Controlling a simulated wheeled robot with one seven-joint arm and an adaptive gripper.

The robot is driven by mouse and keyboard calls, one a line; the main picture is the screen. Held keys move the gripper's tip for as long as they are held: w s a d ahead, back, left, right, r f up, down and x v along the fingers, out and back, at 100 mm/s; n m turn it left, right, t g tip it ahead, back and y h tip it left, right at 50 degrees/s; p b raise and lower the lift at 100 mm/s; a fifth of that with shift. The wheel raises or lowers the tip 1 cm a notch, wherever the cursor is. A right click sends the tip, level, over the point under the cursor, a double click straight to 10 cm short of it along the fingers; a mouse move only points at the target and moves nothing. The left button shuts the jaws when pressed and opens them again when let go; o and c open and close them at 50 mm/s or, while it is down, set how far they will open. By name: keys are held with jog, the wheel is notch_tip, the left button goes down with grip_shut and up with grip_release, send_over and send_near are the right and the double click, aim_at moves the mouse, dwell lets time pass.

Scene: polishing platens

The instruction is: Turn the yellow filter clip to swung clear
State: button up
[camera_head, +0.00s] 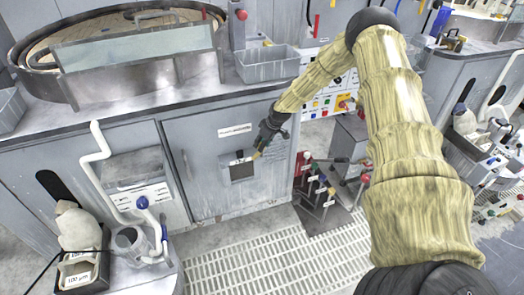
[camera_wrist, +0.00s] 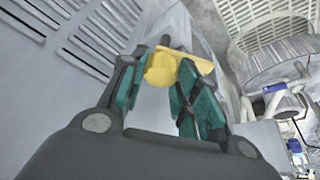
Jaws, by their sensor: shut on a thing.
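The yellow filter clip (camera_wrist: 166,68) is between the teal-padded fingers of my gripper (camera_wrist: 165,85) in the wrist view. My gripper is shut on it, with one finger on either side. In the head view my gripper (camera_head: 262,143) is at the grey cabinet front, and a small yellow bit of the clip (camera_head: 256,155) shows at its tip. The clip is beside the upper right of a small square recess (camera_head: 242,171) in the cabinet door. The fingers hide part of the clip, and I cannot tell its exact angle.
The cabinet door (camera_head: 205,150) carries a vent at its right. A grey bin (camera_head: 267,64) stands on the bench above. A rack with coloured knobs (camera_head: 325,180) stands on the floor at right. A white pipe (camera_head: 98,150) and blue valve (camera_head: 141,202) are at left.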

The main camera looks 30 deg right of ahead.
jog(key=n+b, duration=0.1)
jog(key=b, duration=0.1)
jog(key=n+y+b, duration=0.1)
jog(key=n+b, duration=0.1)
jog(key=n+g+b, duration=0.1)
jog(key=n+b, duration=0.1)
jog(key=shift+w+d+f+y+b, duration=0.15)
jog(key=shift+d+f+y+b, duration=0.15)
jog(key=shift+y+b, duration=0.1)
jog(key=n+g+b, duration=0.1)
jog(key=n+b, duration=0.2)
jog(key=n, duration=0.1)
jog(key=shift+r+y, duration=0.15)
jog(key=shift+y, duration=0.15)
jog(key=shift+r+n+g+b, duration=0.15)
jog(key=shift+n+g+b, duration=0.35)
jog(key=shift+n+b, duration=0.4)
jog(key=shift+w, duration=0.1)
jog(key=o, duration=0.9)
jog(key=shift+o, duration=0.5)
jog(key=shift+a, duration=0.1)
jog(key=shift+r, duration=0.15)
jog(key=v, duration=1.1)
jog(key=shift+d+r, duration=0.25)
jog(key=shift+d, duration=0.1)
